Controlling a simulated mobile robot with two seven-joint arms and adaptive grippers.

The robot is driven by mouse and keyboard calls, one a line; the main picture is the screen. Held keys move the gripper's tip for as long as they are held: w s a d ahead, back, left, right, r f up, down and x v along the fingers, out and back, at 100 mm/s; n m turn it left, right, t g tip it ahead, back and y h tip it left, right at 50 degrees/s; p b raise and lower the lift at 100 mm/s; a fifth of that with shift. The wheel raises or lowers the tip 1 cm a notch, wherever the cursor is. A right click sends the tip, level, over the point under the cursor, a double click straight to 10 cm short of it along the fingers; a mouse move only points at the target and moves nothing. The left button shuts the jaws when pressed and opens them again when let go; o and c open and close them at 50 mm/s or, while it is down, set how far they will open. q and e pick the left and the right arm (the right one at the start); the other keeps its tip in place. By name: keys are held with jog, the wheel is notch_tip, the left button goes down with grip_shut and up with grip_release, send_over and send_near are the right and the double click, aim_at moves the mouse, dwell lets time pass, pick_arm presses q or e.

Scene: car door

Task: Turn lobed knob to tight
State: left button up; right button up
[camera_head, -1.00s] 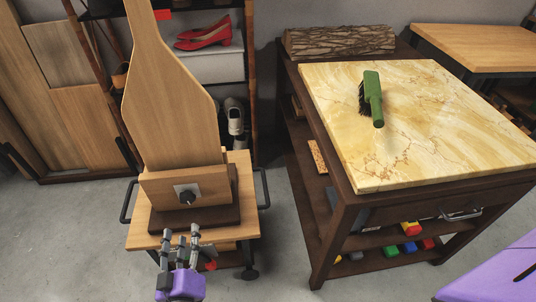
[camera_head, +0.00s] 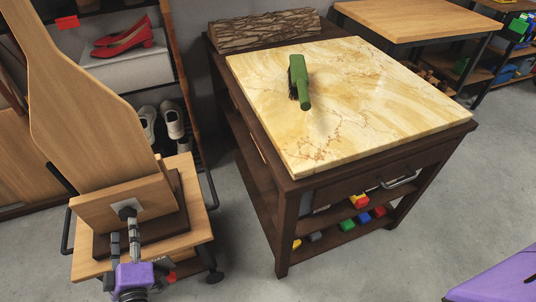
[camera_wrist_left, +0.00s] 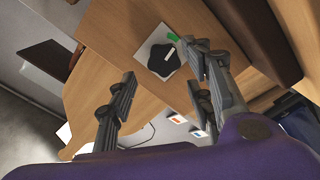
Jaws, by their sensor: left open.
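The dark lobed knob (camera_head: 127,212) sits on a pale square plate on the wooden block at the foot of the tall wooden board. In the left wrist view the knob (camera_wrist_left: 162,57) shows a white pointer line, angled toward the plate's upper right. A small green mark (camera_wrist_left: 173,37) lies near that corner. My left gripper (camera_head: 124,236) is just in front of the knob in the head view. Its fingers (camera_wrist_left: 159,64) are apart and empty, with the knob appearing between and beyond them. Contact is not visible. My right gripper is not in view.
The wooden stand (camera_head: 190,240) carries the block and has dark side handles. A marble-topped table (camera_head: 400,85) with a green brush (camera_head: 299,80) stands to the right. Shoes sit on a rack behind. Grey floor (camera_head: 235,265) lies open between stand and table.

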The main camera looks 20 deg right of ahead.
aim_at(128, 216)
pick_arm(q)
jog(key=w, duration=0.5)
jog(key=shift+w+b, duration=0.2)
jog(key=shift+b, duration=0.2)
